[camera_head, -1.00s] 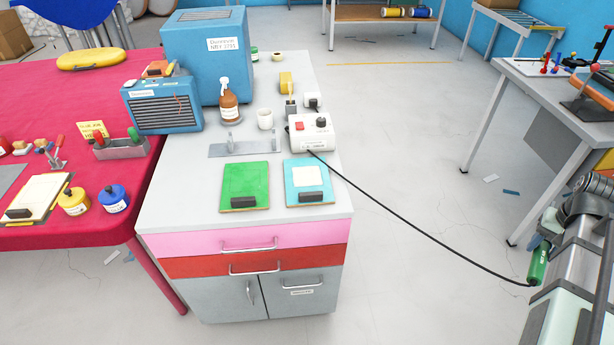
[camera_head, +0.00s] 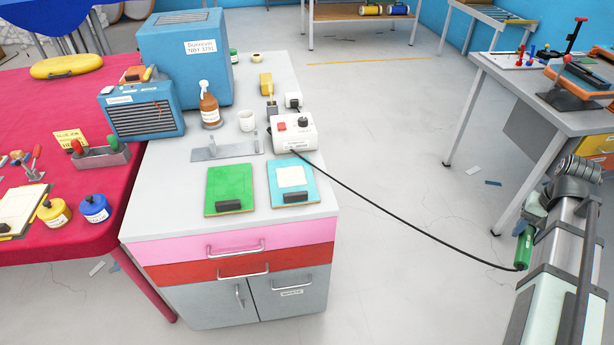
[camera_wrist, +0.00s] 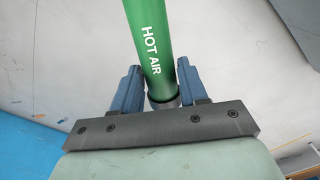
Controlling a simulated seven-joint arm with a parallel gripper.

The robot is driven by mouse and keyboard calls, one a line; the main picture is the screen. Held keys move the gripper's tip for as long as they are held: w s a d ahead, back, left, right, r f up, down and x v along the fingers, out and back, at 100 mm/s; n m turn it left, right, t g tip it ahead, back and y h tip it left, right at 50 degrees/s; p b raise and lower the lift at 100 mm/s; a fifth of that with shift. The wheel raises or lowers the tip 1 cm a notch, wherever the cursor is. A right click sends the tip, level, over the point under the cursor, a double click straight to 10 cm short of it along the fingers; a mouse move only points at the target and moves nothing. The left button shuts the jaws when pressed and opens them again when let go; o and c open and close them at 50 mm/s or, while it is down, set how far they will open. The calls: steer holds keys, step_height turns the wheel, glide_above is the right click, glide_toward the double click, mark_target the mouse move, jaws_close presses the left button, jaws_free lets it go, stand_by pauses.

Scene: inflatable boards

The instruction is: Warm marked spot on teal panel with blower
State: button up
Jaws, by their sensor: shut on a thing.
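The teal panel (camera_head: 275,196) lies on the grey cabinet top near its front right, with a pale square (camera_head: 291,176) marked on it and a dark block at its front edge. The blower (camera_head: 523,250) is a green cylinder at the far right, joined by a black cable to a white control box (camera_head: 294,133). In the wrist view the blower (camera_wrist: 148,30) reads "HOT AIR". My gripper (camera_wrist: 160,85) is shut on it, with blue fingers on both sides. The blower is held well to the right of the cabinet, away from the panel.
A green panel (camera_head: 228,181) lies left of the teal one. A metal bracket (camera_head: 225,151), spray bottle (camera_head: 209,110) and white cup (camera_head: 247,121) stand behind. A grey table (camera_head: 510,75) stands at right. Open floor lies between cabinet and arm, crossed by the cable (camera_head: 400,222).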

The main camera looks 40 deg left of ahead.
step_height(320, 180, up, 11)
steer(key=shift+f, duration=0.2)
stand_by(0.4)
